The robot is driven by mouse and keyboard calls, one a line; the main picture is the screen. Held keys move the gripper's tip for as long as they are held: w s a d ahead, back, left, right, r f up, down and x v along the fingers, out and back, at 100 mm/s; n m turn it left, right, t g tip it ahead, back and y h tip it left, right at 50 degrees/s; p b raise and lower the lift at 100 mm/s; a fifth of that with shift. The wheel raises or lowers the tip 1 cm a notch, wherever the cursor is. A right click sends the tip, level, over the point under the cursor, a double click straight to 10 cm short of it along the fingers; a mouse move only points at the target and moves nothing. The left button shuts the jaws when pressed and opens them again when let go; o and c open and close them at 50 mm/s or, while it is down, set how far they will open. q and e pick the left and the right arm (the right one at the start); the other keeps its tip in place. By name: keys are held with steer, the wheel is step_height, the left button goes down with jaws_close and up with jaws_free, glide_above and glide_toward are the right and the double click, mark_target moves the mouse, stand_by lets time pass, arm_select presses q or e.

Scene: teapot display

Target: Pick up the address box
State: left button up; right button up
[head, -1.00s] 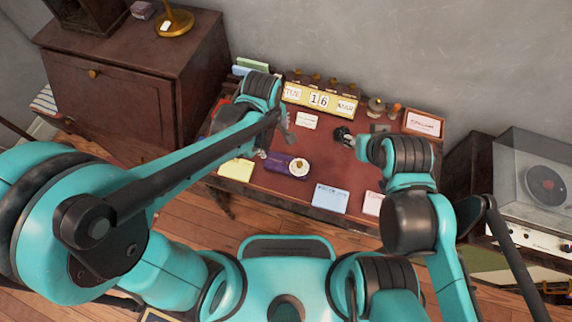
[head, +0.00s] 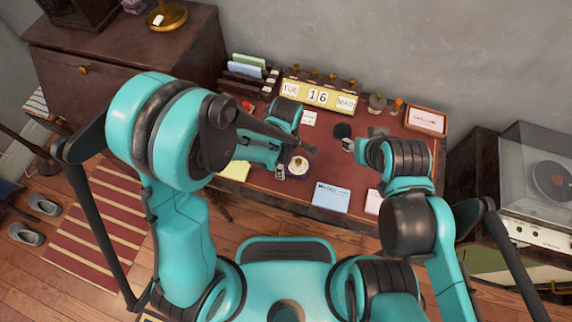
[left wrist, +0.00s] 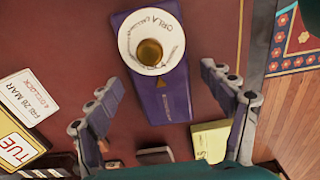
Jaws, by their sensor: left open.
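The dish has lettering, partly legible as "ORLA". I cannot tell for sure whether the purple item is the address box. My left gripper (left wrist: 168,88) is open above it, one finger to each side, with no clear contact.
A flip calendar (head: 318,97) stands at the desk's back. A letter rack (head: 245,72) is at back left, a framed card (head: 425,120) at back right. A blue card (head: 331,197) and yellow notes (head: 235,171) lie near the front edge. A record player (head: 545,180) stands right.

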arm_select(q)
steer(key=c, duration=1.3)
